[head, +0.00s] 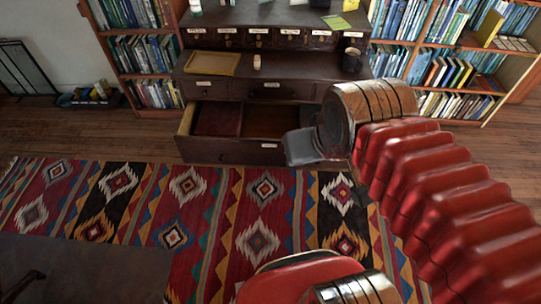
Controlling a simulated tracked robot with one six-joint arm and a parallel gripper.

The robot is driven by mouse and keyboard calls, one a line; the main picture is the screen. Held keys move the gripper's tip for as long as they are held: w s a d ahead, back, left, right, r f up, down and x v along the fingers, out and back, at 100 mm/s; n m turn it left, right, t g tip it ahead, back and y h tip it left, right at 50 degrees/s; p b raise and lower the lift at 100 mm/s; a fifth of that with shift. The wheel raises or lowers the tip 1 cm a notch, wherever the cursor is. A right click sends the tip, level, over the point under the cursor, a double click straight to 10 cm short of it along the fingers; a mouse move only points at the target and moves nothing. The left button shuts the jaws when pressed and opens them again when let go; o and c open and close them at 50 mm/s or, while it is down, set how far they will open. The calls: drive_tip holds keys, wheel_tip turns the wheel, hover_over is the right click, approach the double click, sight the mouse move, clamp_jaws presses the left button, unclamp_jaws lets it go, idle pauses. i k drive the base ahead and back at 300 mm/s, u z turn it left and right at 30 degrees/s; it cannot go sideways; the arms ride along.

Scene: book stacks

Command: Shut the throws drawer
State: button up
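A wide dark wooden drawer (232,152) stands pulled out at the bottom of the desk (265,64). A small white label sits on its front, too small to read, so I cannot confirm that it says throws. Inside, a dark red area shows at the left and bare brown wood at the right. My gripper (304,148) is a grey shape at the drawer's right front corner. It overlaps the corner in the picture; I cannot tell whether it touches. Its fingers are not clear enough to show open or shut. My arm hides the drawer's right end.
Above the open drawer, a row of labelled drawers (270,88) is closed. A yellow tray (212,63), a small pale object (257,62) and a dark mug (351,59) stand on the desktop. Full bookshelves flank the desk. A patterned rug (180,200) covers the floor in front.

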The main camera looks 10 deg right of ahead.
sight(221, 133)
drive_tip(key=z, duration=0.05)
drive_tip(key=i, duration=1)
drive_tip(key=z, duration=2.1)
drive_tip(key=k, duration=0.45)
drive_tip(key=z, duration=0.05)
